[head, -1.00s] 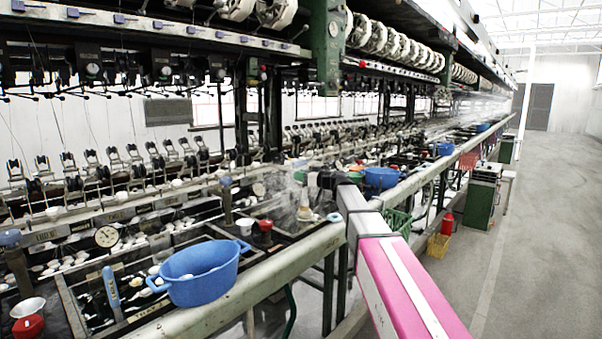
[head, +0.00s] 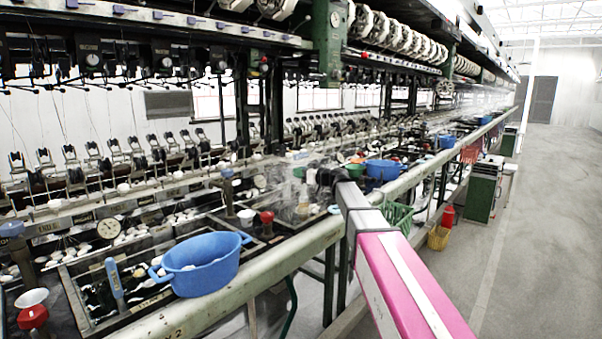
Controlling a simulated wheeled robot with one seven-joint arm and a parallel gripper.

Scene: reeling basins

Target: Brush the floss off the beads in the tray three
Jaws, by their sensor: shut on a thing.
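My arm reaches away over the basin rail, and my gripper (head: 304,201) is small at its far end, over the dark trays in rising steam. It is shut on a small pale thing, blurred by the steam; I cannot tell its shape or whether it touches the water. Beads and floss under it cannot be made out. The dark tray (head: 200,223) around there has no number I can read. A nearer tray (head: 85,322) at the lower left holds white beads and a blue-handled tool (head: 115,280).
A blue tub (head: 202,266) sits on the near tray's edge by the green rail (head: 270,280). A red-topped post (head: 267,222) and a white cup (head: 246,217) stand left of my gripper. Another blue tub (head: 382,169) is beyond.

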